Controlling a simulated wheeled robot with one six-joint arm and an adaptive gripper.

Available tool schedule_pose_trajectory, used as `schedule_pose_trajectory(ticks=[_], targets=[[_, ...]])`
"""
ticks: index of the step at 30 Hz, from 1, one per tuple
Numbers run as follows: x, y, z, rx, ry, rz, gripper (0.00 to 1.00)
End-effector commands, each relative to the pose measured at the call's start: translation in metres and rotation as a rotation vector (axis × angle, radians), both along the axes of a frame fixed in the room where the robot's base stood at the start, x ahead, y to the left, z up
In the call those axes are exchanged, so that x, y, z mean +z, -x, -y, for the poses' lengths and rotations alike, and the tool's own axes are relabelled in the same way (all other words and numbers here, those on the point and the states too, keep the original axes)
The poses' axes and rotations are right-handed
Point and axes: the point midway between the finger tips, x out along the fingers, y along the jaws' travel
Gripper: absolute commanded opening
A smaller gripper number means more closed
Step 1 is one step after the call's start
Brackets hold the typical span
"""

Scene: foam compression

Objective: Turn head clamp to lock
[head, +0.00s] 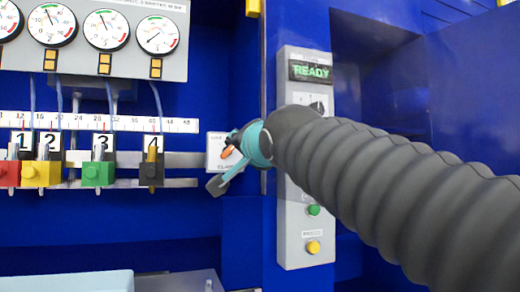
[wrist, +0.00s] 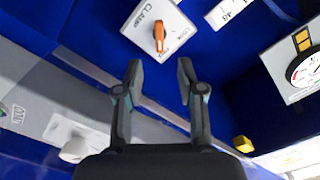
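The head clamp is an orange knob (wrist: 159,36) on a white plate (wrist: 137,28) lettered CLAMP, on the blue panel. In the wrist view the knob points roughly up and down the picture, and it lies beyond my fingertips, between their lines. My gripper (wrist: 158,72) is open and empty, its two dark fingers well apart, with a visible gap to the knob. In the head view the orange knob (head: 227,152) shows beside my gripper (head: 224,163), which partly hides the plate (head: 214,141).
A grey control strip (head: 292,240) with a READY display (head: 310,71), a green button (head: 314,210) and a yellow button (head: 314,248) stands behind my arm. Left are numbered coloured clamps (head: 98,173), a ruler strip (head: 182,125) and a gauge panel (head: 110,68).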

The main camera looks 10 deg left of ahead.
Motion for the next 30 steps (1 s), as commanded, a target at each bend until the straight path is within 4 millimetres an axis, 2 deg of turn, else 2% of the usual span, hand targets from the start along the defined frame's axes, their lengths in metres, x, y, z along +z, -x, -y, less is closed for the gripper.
schedule_pose_trajectory(ticks=[6,15,28,29,30], targets=[[0.001,-0.037,-0.022,-0.001,0.003,-0.001,0.39],[0.001,-0.070,-0.043,-0.001,0.002,0.000,0.39],[-0.001,-0.078,-0.047,0.000,0.002,0.000,0.39],[-0.001,-0.078,-0.047,0.000,0.002,0.000,0.36],[-0.001,-0.078,-0.047,0.000,0.002,0.000,0.26]])
